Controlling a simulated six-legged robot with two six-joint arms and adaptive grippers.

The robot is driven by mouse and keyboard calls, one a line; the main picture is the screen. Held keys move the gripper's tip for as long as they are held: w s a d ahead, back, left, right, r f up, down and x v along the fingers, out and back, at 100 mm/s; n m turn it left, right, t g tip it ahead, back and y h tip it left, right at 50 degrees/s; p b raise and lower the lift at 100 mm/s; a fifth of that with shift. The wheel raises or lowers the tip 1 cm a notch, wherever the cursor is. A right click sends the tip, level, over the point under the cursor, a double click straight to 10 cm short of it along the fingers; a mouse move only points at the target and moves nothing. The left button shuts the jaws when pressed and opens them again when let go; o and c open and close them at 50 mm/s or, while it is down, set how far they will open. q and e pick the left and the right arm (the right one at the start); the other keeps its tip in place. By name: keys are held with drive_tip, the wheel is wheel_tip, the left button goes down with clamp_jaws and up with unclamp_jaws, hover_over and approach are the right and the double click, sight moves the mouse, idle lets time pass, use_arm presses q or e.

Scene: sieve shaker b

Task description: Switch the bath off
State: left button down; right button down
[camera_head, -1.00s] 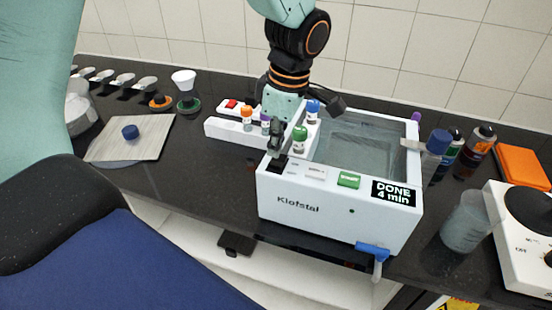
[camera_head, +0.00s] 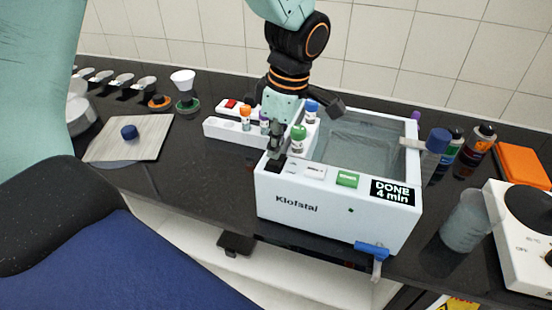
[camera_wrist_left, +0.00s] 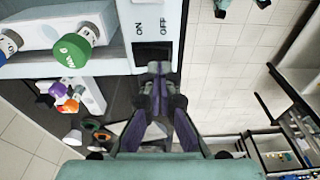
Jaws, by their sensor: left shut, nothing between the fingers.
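The bath (camera_head: 330,222) is a white Klofstal box on the dark bench, with clear liquid in its basin. Its display (camera_head: 394,192) reads "DONE 4 min". A black rocker switch (camera_head: 272,165) sits at the left front corner of its top. In the left wrist view the switch (camera_wrist_left: 152,52) lies beside ON and OFF lettering; its position is hard to read. My left gripper (camera_head: 275,152) is shut and empty, pointing down with its fingertips (camera_wrist_left: 157,70) right at the switch. I cannot tell whether they touch it. My right gripper is not in view.
Green-capped (camera_head: 298,140) and blue-capped (camera_head: 312,112) vials stand at the bath's left side. A white rack (camera_head: 225,130) is behind the gripper. A blue drain tap (camera_head: 372,249) sticks out in front. A beaker (camera_head: 466,225) stands to the right.

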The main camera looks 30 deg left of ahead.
sight(275, 163)
use_arm(q)
drive_tip(key=shift+s+a+f, duration=0.1)
drive_tip(key=shift+f, duration=0.05)
drive_tip(key=shift+f, duration=0.25)
drive_tip(key=shift+f+b, duration=0.2)
drive_tip(key=shift+b, duration=0.15)
drive_tip(key=shift+f, duration=0.35)
idle(0.3)
wheel_tip(275, 163, up, 7)
drive_tip(key=p, duration=0.6)
idle(0.4)
idle(0.4)
